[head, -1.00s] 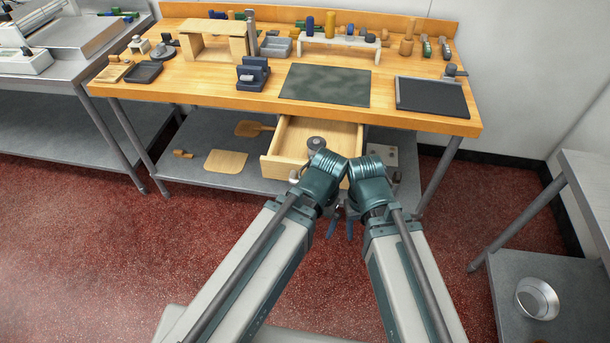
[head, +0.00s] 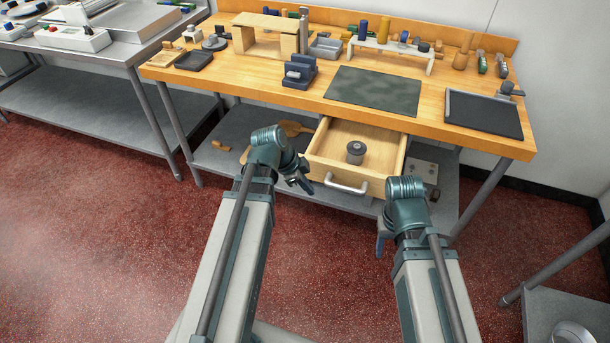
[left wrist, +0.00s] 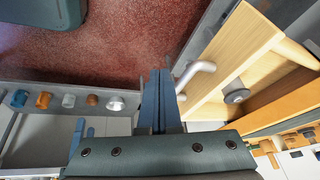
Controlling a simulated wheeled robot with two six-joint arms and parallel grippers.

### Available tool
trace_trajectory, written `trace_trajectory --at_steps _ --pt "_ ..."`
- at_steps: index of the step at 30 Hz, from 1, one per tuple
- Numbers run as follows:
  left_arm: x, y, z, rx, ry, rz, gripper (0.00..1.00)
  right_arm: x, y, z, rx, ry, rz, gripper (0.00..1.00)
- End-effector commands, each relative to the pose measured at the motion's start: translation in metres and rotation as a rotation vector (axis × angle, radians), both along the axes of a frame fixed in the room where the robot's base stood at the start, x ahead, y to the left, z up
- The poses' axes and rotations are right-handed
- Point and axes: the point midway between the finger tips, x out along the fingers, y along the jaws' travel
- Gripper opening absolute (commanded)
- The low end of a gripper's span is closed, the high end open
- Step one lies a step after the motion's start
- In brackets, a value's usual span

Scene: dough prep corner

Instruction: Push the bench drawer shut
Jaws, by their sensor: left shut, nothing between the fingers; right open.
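The wooden bench drawer (head: 385,150) stands pulled open under the bench top in the head view. A light bar handle (head: 347,187) is on its front, and a dark round object (head: 355,152) lies inside. My left gripper (head: 302,182) is just left of the drawer front, apart from the handle. In the left wrist view its blue fingers (left wrist: 156,100) are shut and empty, beside the handle (left wrist: 194,74) and the drawer front (left wrist: 238,42). My right gripper (head: 382,238) is open, low in front of the drawer's right side; its fingertips are partly hidden by my arm.
The wooden bench top (head: 300,105) carries a dark green mat (head: 373,91), a grey tray (head: 482,112) and several tools. A steel lower shelf (head: 225,155) lies under it. A steel table (head: 130,50) stands left. Red floor (head: 110,240) is clear in front.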

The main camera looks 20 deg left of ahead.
Motion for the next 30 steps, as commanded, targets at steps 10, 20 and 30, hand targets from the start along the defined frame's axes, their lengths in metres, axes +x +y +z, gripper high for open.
trace_trajectory --at_steps 10,20,30 --pt "0.026 0.084 0.007 0.04 -0.321 -0.211 0.0 0.0 0.0 -0.015 0.0 0.0 0.0 0.57" --pt "0.029 0.088 0.002 0.052 -0.351 -0.235 0.0 0.0 0.0 -0.022 0.0 0.0 0.0 0.57" --pt "0.054 0.068 -0.044 0.052 -0.35 -0.236 0.0 0.0 0.0 -0.068 0.0 0.0 0.001 0.57"
